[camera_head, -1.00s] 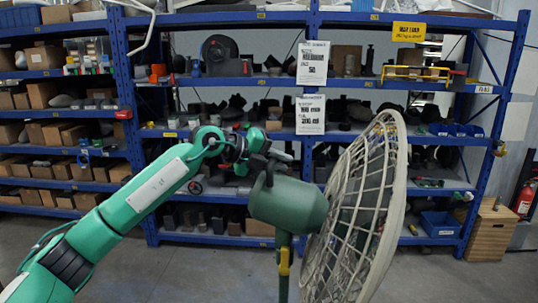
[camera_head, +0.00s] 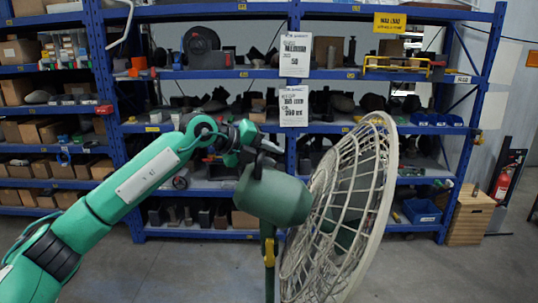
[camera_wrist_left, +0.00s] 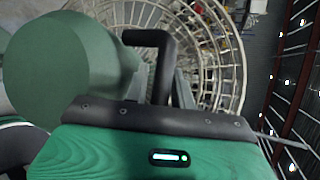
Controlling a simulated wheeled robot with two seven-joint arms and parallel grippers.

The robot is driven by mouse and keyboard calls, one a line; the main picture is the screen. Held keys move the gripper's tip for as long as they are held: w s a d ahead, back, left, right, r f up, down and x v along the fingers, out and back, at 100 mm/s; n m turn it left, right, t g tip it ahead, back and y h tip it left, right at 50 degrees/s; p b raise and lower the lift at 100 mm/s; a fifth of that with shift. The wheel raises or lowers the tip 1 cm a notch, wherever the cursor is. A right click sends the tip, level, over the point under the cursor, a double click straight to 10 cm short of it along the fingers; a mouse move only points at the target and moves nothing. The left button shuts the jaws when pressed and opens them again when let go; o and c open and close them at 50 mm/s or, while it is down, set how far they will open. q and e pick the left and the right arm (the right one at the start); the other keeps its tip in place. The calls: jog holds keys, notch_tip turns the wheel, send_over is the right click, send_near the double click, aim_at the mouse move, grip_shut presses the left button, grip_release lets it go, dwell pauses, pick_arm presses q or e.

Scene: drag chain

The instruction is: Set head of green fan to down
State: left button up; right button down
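The green fan stands upright in the head view, with a dark green motor housing (camera_head: 272,196) and a large pale wire cage (camera_head: 345,210). A dark handle (camera_head: 258,166) sits on top of the housing. My left gripper (camera_head: 264,151) is at this handle, above the housing. In the left wrist view the black handle (camera_wrist_left: 152,38) stands just ahead of the gripper body, beside the housing (camera_wrist_left: 65,65). The fingers are largely hidden, so I cannot tell their opening. My right gripper is out of view.
Blue shelving (camera_head: 296,60) with boxes and parts stands behind the fan. A wooden cabinet (camera_head: 470,215) and a red fire extinguisher (camera_head: 502,185) are at the right. The grey floor (camera_head: 170,275) in front of the shelves is clear.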

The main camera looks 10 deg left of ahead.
pick_arm(q)
jog(key=shift+a, duration=0.1)
jog(key=shift+s+a+r, duration=0.1)
jog(key=shift+s+a, duration=0.05)
jog(key=shift+a, duration=0.05)
jog(key=b+v, duration=0.5)
jog(key=v, duration=0.8)
jog(key=shift+b, duration=0.3)
jog(key=shift+r, duration=0.1)
